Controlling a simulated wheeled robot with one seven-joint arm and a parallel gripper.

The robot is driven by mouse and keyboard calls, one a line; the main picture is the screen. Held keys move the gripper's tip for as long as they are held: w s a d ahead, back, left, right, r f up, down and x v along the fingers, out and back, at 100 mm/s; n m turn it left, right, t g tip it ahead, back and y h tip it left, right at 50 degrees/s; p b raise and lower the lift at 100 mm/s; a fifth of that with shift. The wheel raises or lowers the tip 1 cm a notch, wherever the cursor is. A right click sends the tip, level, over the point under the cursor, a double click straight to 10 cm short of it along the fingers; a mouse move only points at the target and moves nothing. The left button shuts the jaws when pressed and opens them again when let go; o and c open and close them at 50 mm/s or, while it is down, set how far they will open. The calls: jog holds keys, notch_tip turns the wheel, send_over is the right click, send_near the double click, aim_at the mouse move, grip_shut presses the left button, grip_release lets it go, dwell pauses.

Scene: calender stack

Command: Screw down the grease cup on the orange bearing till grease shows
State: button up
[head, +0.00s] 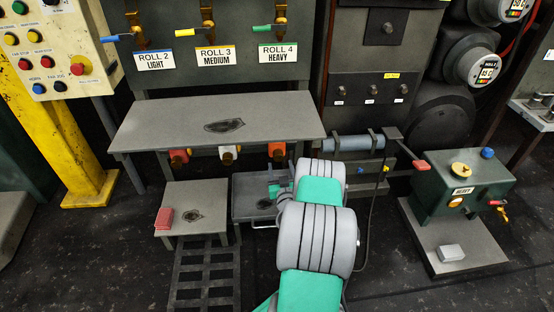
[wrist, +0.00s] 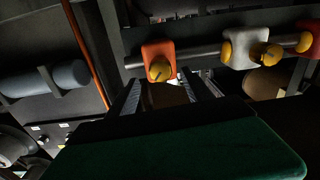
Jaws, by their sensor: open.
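The orange bearing (head: 277,149) hangs under the front edge of the grey bench, rightmost of three bearings. In the wrist view the orange bearing (wrist: 157,50) sits on a grey shaft, with its round yellow grease cup (wrist: 160,69) facing the camera. My gripper (wrist: 172,92) is open; its two dark fingers reach toward the cup, one on each side of it in the picture. Whether they touch the cup is unclear. In the head view my gripper (head: 278,189) is below the orange bearing and partly hidden by my arm. No grease can be made out.
A white bearing (head: 228,152) and a red bearing (head: 179,156) hang on the same line. The bench (head: 150,120) is just above. A low stand (head: 190,190) holds a red block (head: 164,218). A blue-grey cylinder (head: 352,143) and a green box (head: 455,195) stand right.

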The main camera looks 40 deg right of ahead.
aim_at(279, 158)
jog(key=x, duration=0.4)
jog(key=shift+w+d, duration=0.1)
jog(key=shift+w, duration=0.15)
jog(key=shift+c, duration=0.2)
grip_shut()
